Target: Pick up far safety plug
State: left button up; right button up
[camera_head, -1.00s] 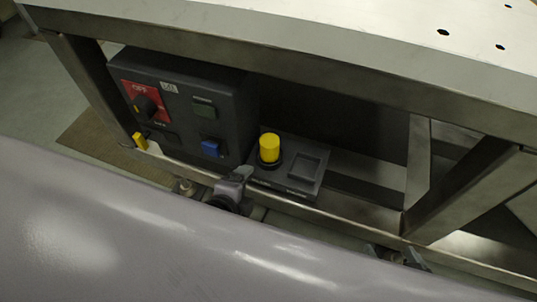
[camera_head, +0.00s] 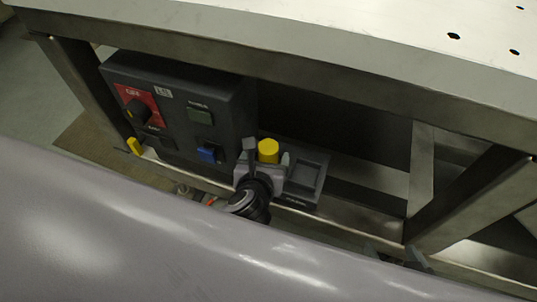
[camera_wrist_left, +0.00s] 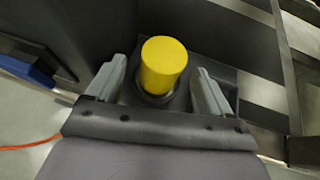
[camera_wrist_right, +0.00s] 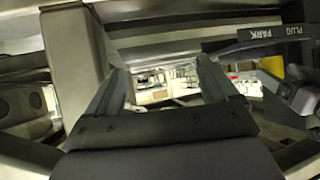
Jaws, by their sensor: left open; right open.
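The safety plug (camera_head: 268,150) is a yellow upright cylinder. It stands in a round dark collar on a dark block (camera_head: 305,180) under the bench. In the left wrist view the plug (camera_wrist_left: 163,65) rises between the two grey fingers. My left gripper (camera_head: 266,164) is open around the plug, with one finger on each side and visible gaps to both. My right gripper (camera_wrist_right: 160,85) is open and empty in its wrist view. In that view the block's edge (camera_wrist_right: 260,42) reads PLUG PARK, and part of my left gripper (camera_wrist_right: 305,100) is near a yellow piece.
A dark control box (camera_head: 180,110) with a red switch plate, a green button and a blue button (camera_head: 207,153) stands left of the plug. The bench's metal top rail (camera_head: 290,88) runs above. A square recess (camera_head: 305,174) lies right of the plug. A diagonal leg (camera_head: 465,200) stands further right.

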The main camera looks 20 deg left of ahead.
aim_at(269, 148)
pick_arm(q)
jog(key=b+x, duration=0.1)
jog(key=x, duration=0.3)
jog(key=shift+w+d+r+b, duration=0.1)
jog(key=shift+w+r+b, duration=0.05)
jog(key=shift+b, duration=0.25)
jog(key=shift+w, duration=0.45)
jog(key=c, duration=1.1)
pick_arm(e)
jog(key=shift+w+a+r+n+y, duration=0.15)
jog(key=shift+a+r, duration=0.05)
jog(key=shift+a, duration=0.25)
jog(key=shift+w+a+r+n+y, duration=0.15)
jog(key=shift+a+r, duration=0.05)
jog(key=shift+a, duration=0.25)
